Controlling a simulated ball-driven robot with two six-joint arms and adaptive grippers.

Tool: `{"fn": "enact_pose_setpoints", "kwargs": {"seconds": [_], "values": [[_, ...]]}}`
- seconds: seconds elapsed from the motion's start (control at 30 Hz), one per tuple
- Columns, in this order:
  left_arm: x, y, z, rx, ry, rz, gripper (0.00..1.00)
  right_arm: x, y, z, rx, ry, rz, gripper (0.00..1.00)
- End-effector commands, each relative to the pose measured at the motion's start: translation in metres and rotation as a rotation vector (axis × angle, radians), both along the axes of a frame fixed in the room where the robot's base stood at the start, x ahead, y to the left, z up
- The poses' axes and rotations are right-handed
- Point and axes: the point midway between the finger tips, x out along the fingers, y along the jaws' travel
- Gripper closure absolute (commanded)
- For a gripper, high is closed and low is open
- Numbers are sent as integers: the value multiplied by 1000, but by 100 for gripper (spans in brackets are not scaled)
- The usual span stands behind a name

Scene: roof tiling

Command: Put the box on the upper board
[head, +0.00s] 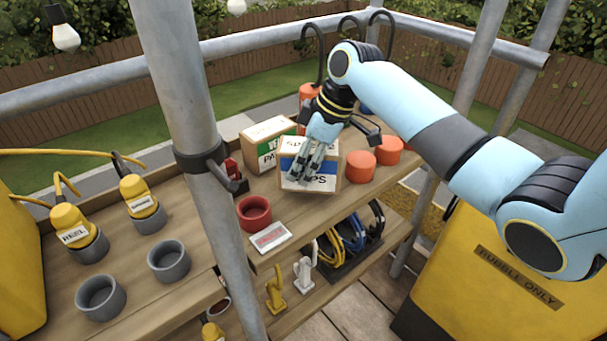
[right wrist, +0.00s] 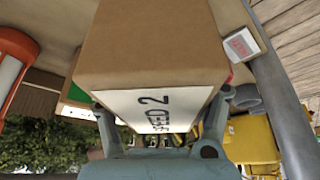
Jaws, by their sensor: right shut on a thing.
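A brown cardboard box (head: 325,168) with a white and blue label is in my right gripper (head: 308,165). The gripper comes down from above and is shut on it, its fingers covering part of the label. In the right wrist view the same box (right wrist: 150,45) fills the upper middle, with dark lettering on its white face. In the head view the box shows over the upper wooden board (head: 298,212); I cannot tell whether its underside touches the wood. My left gripper is not in view.
A second box (head: 268,140) with a green label stands behind and left. Orange cylinders (head: 361,166) stand close on the right, and a red cup (head: 254,212) is at front left. A grey metal post (head: 190,100) rises on the left. A lower board (head: 325,262) holds small fittings and cables.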

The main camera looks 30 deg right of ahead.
Motion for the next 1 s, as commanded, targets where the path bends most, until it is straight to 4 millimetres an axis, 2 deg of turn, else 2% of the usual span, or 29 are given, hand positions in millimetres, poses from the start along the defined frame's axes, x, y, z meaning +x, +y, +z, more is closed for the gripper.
{"fn": "enact_pose_setpoints", "kwargs": {"seconds": [0.1,0.2,0.57,0.6,0.8,1.0], "values": [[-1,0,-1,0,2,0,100,-1,0,-19,1,3,-1,97],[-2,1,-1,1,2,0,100,-1,1,-29,1,1,-1,97],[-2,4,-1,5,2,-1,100,0,0,-33,0,-1,0,97],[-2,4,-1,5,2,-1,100,-1,0,-34,0,2,-1,38],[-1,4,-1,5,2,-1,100,-1,0,-34,-1,2,-1,12],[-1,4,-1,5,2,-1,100,-1,0,-34,-1,2,-1,12]]}}
